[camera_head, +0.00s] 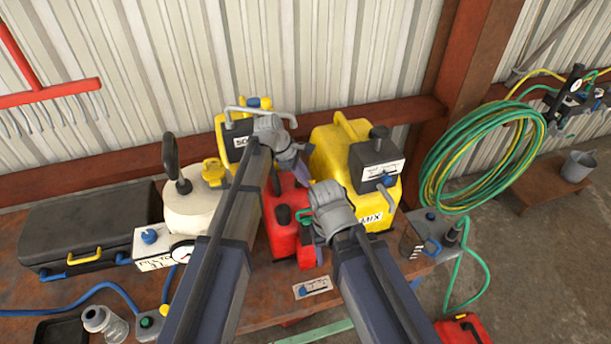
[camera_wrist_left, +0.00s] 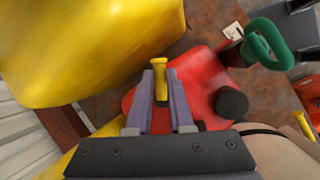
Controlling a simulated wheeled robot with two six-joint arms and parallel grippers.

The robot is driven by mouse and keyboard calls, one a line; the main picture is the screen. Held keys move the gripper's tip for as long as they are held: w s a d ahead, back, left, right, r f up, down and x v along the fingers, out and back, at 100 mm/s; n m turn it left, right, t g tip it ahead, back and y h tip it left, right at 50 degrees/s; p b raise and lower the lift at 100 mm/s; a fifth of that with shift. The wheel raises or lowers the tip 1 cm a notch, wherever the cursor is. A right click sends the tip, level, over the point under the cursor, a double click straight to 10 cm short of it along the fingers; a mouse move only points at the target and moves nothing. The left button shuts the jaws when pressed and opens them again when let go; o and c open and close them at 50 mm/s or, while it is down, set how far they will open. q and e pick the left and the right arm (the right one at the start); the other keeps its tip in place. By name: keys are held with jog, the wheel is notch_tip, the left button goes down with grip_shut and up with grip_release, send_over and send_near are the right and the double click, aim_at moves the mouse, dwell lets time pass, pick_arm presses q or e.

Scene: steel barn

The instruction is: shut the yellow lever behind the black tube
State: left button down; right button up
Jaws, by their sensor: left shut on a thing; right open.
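The red can (camera_head: 280,235) stands on the bench between the yellow containers, with a black tube (camera_head: 284,215) on its top. In the left wrist view, the red can (camera_wrist_left: 195,80) carries the black tube (camera_wrist_left: 231,103) at right and a small yellow lever (camera_wrist_left: 159,80) at left. My left gripper (camera_wrist_left: 162,84) is shut on the yellow lever, its grey-purple fingers either side of it. In the head view my left gripper (camera_head: 302,176) reaches behind the black tube; the lever is hidden there. My right gripper (camera_head: 319,236) is open in front, beside the red can; its fingertips are partly hidden.
A yellow MIX container (camera_head: 340,150) stands close at right, and another yellow container (camera_head: 232,138) at the back left. A green handle (camera_wrist_left: 268,45) shows near the red can. A white tank (camera_head: 190,212) and black case (camera_head: 85,232) fill the left.

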pick_arm(q)
jog(key=m, duration=0.1)
jog(key=m+g, duration=0.1)
jog(key=m, duration=0.1)
jog(key=m+g, duration=0.1)
jog(key=m, duration=0.1)
jog(key=shift+s+a, duration=0.4)
jog(key=shift+m+g, duration=0.3)
jog(key=shift+m, duration=0.1)
jog(key=c, duration=0.8)
grip_release()
jog(key=s+p+v, duration=0.1)
jog(key=p+v, duration=0.6)
jog(key=shift+w+r, duration=0.25)
jog(key=shift+w, duration=0.2)
pick_arm(e)
notch_tip(320, 180, up, 7)
pick_arm(q)
jog(key=shift+a, duration=0.15)
pick_arm(e)
jog(key=shift+f, duration=0.15)
jog(key=shift+c, duration=0.3)
